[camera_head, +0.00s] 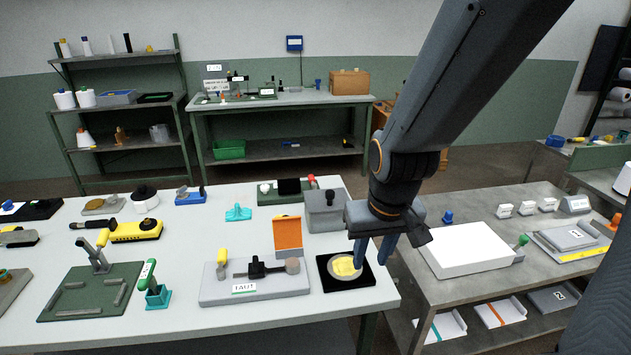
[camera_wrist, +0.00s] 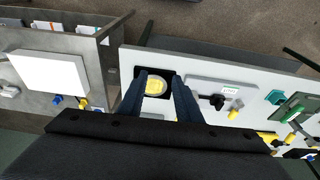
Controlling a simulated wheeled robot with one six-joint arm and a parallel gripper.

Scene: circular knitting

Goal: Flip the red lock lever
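A small red knob (camera_head: 312,181) shows at the top of a grey box (camera_head: 325,212) at the back right of the near table; it may be the red lock lever, but it is too small to tell. I cannot make out any red lever in the wrist view. My gripper (camera_head: 372,258) is open and empty, with its fingers pointing down beside and above a black square tray (camera_head: 372,277) holding a yellow round piece (camera_head: 345,267). In the wrist view, the fingers (camera_wrist: 160,95) are spread apart with the yellow piece (camera_wrist: 155,86) showing between them.
A grey fixture (camera_head: 215,289) labelled TAUT stands left of the black tray, with an orange panel (camera_head: 287,234) behind it. A green board (camera_head: 70,290) lies farther left. A side bench (camera_head: 440,283) with a white box (camera_head: 466,248) is at right.

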